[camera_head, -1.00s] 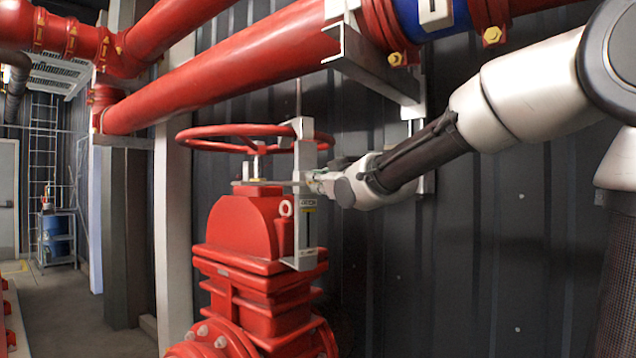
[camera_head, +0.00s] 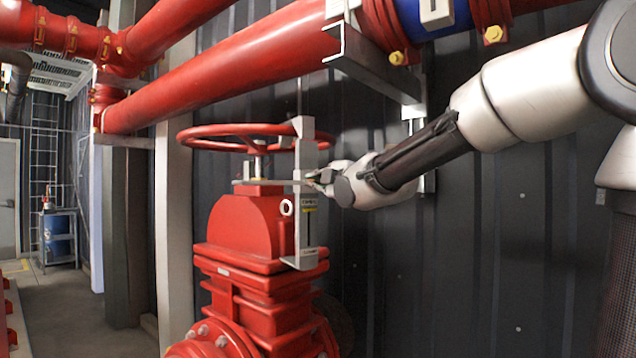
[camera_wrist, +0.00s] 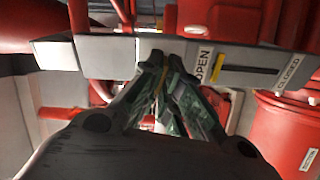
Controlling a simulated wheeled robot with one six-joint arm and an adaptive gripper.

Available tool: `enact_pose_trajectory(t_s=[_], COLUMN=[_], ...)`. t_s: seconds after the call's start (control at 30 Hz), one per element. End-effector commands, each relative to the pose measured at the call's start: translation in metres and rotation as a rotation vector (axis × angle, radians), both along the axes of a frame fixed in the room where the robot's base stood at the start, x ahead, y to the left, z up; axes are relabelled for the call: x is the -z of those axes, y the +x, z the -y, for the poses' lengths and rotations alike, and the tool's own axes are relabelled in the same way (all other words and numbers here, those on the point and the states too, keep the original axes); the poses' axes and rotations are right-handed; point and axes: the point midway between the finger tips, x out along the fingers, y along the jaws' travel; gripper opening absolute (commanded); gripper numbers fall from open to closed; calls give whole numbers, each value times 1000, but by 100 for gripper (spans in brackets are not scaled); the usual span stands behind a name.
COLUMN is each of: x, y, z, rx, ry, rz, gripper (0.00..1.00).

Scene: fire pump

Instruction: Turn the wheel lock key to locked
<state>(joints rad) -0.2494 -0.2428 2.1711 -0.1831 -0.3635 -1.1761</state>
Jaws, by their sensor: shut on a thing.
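A grey metal wheel lock bracket (camera_head: 308,235) stands upright against the rim of the red handwheel (camera_head: 240,132), above the red valve body (camera_head: 246,225). In the wrist view the bracket (camera_wrist: 110,56) lies across the picture with "OPEN" and "CLOSED" labels and a yellow mark beside "OPEN". My gripper (camera_head: 318,181) is at the right side of the bracket. In the wrist view its fingertips (camera_wrist: 160,62) are close together at the bracket's edge next to the "OPEN" label. The key itself is hidden between the fingers, so I cannot tell its angle.
Large red pipes (camera_head: 225,70) run above the valve. A steel pipe support (camera_head: 372,66) hangs over my forearm. A dark corrugated wall (camera_head: 480,260) is behind. A clear walkway (camera_head: 60,310) lies at the left, with a blue drum (camera_head: 56,236) beyond.

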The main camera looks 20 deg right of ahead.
Motion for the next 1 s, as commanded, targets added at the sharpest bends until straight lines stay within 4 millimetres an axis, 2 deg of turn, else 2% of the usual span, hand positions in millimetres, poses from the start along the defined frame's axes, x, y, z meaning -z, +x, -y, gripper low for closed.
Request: enact_pose_trajectory(t_s=[0.4,1.0], x=[2,3], y=[0,0], z=[0,0], rx=[0,0], ry=[-195,-230], rz=[60,70], gripper=[0,0])
